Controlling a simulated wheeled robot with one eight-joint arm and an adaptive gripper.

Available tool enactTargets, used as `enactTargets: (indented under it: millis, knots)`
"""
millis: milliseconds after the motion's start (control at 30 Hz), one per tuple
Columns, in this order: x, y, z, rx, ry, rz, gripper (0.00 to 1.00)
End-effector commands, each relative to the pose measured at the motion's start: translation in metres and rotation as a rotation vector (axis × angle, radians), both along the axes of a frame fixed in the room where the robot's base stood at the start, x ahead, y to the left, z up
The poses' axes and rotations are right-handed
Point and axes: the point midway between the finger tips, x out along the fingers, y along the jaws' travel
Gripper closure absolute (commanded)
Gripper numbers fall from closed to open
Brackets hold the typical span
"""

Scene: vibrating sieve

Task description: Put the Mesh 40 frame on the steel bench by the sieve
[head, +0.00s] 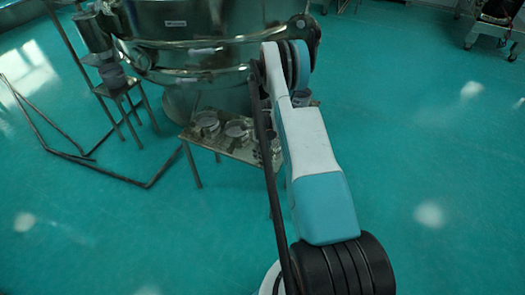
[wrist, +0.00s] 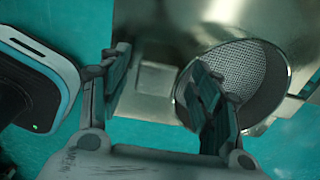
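My gripper (wrist: 165,85) is open in the wrist view, its two dark fingers well apart. A round mesh frame with a metal rim (wrist: 238,72) shows behind and around the right finger; I cannot tell whether they touch. No label on it is readable, so I cannot tell whether it is Mesh 40. In the head view a low steel bench (head: 185,137) stands beside the large metal sieve (head: 170,22). Several small round pieces, including one frame (head: 206,121), are on it. My gripper is hidden behind my arm there.
A small stand (head: 117,88) is at the sieve's left. A bent dark bar frame (head: 75,160) lies on the floor at left. A wheeled cart (head: 495,30) is at the upper right. The green floor is clear at right.

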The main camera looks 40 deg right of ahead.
Motion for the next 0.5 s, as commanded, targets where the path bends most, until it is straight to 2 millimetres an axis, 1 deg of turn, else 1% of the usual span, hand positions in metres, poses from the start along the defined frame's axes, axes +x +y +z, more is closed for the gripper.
enactTargets:
  millis: [267,367,467,500]
  knots:
    - [0.000,0.000,0.001,0.000,0.000,0.000,0.42]
    - [0.000,0.000,0.009,0.000,0.000,0.000,0.42]
    - [0.000,0.000,0.025,0.000,0.000,0.000,0.42]
    - [0.000,0.000,0.033,0.000,0.000,0.000,0.42]
